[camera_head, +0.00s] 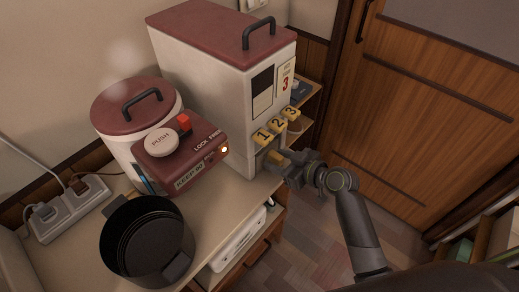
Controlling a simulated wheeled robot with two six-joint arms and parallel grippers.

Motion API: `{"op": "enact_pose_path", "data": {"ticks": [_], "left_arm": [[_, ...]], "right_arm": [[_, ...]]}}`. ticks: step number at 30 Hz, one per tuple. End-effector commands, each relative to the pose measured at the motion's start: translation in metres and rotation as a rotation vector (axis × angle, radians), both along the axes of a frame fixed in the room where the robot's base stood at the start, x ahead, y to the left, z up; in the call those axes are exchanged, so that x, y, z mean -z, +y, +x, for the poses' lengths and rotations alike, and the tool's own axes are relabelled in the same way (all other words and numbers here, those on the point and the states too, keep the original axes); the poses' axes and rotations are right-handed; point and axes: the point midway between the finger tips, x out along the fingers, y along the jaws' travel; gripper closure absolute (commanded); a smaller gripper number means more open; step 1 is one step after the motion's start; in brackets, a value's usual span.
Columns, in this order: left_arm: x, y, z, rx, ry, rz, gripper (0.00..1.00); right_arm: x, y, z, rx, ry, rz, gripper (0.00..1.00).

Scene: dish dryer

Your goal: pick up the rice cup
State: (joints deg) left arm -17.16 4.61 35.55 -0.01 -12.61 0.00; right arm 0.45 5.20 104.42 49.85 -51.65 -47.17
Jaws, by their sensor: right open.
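A tall cream rice dispenser (197,80) with a dark red lid and yellow buttons marked 1, 2 and 3 (276,123) stands at the back of the counter. My right gripper (278,162) is open at the dispenser's lower front, just below the buttons. Its arm comes in from the lower right. I cannot make out a rice cup clearly; the gripper covers part of the dispenser's lower front. I cannot tell whether the gripper touches anything there. My left gripper is not in view.
A cream and red rice cooker (117,130) with a PUSH button stands left of the dispenser. A black pot (112,238) sits at the front of the counter (210,205). A power strip (68,212) lies at the left. A wooden door (420,110) is at the right.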

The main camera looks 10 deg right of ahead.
Motion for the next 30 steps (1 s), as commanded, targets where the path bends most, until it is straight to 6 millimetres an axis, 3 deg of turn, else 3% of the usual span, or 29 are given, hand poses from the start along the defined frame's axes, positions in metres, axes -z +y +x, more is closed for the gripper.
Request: {"op": "enact_pose_path", "data": {"ticks": [6, 16, 30], "left_arm": [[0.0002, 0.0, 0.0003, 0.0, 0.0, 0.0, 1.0], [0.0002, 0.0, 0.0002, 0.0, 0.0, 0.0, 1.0], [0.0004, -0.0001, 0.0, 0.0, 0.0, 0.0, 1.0]], "right_arm": [[0.0003, 0.0001, 0.0001, 0.0, 0.0, 0.0, 0.57], [0.0002, -0.0001, -0.0002, 0.0, 0.0, 0.0, 1.0], [-0.0034, 0.0002, 0.0006, 0.001, -0.005, 0.002, 1.0]]}}
